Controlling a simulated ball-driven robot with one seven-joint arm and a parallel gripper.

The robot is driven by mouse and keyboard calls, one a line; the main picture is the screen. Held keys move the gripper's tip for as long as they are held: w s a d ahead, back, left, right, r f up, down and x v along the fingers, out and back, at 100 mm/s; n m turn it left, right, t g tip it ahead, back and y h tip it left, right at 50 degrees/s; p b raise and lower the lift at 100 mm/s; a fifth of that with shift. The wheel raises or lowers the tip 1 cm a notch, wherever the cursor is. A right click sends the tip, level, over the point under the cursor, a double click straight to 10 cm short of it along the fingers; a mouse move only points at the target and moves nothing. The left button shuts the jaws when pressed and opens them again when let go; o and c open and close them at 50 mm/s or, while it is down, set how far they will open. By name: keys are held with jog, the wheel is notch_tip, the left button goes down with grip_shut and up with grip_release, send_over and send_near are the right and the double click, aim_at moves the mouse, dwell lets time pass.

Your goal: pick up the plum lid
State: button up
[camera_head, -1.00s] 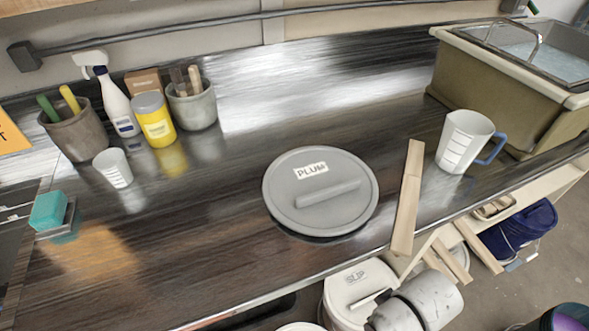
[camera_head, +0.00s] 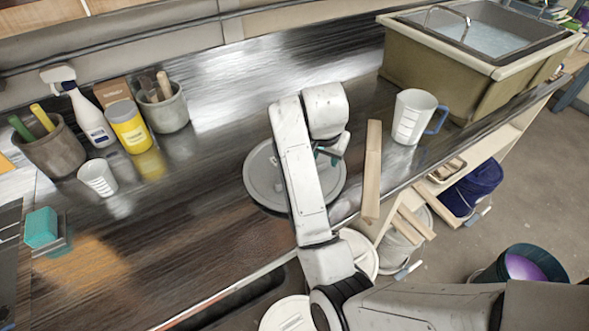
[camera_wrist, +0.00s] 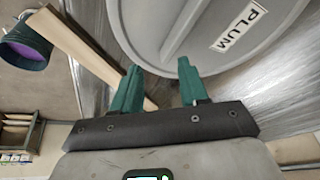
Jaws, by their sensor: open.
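The plum lid (camera_head: 262,178) is a round grey disc lying on the dark counter. My arm covers its middle and its label in the head view. In the wrist view the lid (camera_wrist: 180,25) fills the top, with its raised bar handle and the label reading PLUM (camera_wrist: 238,27). My gripper (camera_wrist: 158,75) is open, its two green fingertips apart near the lid's edge, with nothing between them. In the head view my gripper (camera_head: 330,155) is over the right part of the lid, partly hidden by the wrist. I cannot tell whether the fingertips touch the lid.
A wooden stick (camera_head: 372,172) lies just right of the lid. A measuring jug (camera_head: 408,117) and a sink (camera_head: 440,70) stand farther right. Pots, a spray bottle (camera_head: 88,115) and a yellow jar (camera_head: 128,125) stand at left. The counter between is clear.

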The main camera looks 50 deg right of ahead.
jog(key=w+a+r+m+g+y, duration=0.25)
jog(key=w+r+m+y, duration=0.2)
jog(key=m, duration=0.25)
jog(key=shift+t+h, duration=0.35)
jog(key=f, duration=0.4)
jog(key=a+f, duration=0.1)
jog(key=shift+w+f+b, duration=0.2)
jog(key=shift+f+b, duration=0.2)
jog(key=shift+s+d+f+p, duration=0.1)
jog(key=shift+f+p, duration=0.35)
jog(key=shift+f, duration=0.85)
jog(key=shift+s+d+f+p, duration=0.1)
jog(key=shift+f+p, duration=0.35)
jog(key=shift+f, duration=0.85)
jog(key=shift+f, duration=0.15)
grip_shut()
